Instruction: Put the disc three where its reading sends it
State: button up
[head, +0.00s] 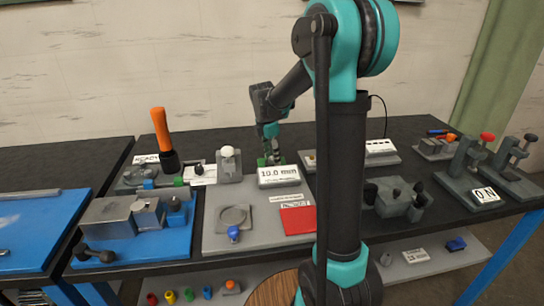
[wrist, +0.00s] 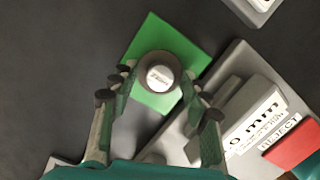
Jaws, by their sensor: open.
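A small round grey piece (wrist: 160,74) with a marked pale top appears over a green square pad (wrist: 190,45) in the wrist view. I take it for disc three, but its marking is too blurred to read. My gripper (wrist: 158,88) is open, with its fingers on either side of the disc; contact is not clear. In the head view my gripper (head: 270,150) is low behind the grey gauge block (head: 279,175), whose display reads 10.0 mm, and the disc cannot be made out there. A red pad (head: 298,219) lies at the gauge station's front right; its label reads REJECT in the wrist view.
The gauge station (head: 260,240) has a round plate (head: 234,217) and a blue knob (head: 233,233). An orange-handled tool (head: 163,138) stands to the left. Clamps (head: 485,165) stand at the right. Dark tabletop (wrist: 60,70) left of the green pad is bare.

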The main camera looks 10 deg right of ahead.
aim_at(268, 164)
notch_tip(268, 164, up, 12)
jog(key=a, duration=0.1)
jog(key=shift+s+a, duration=0.35)
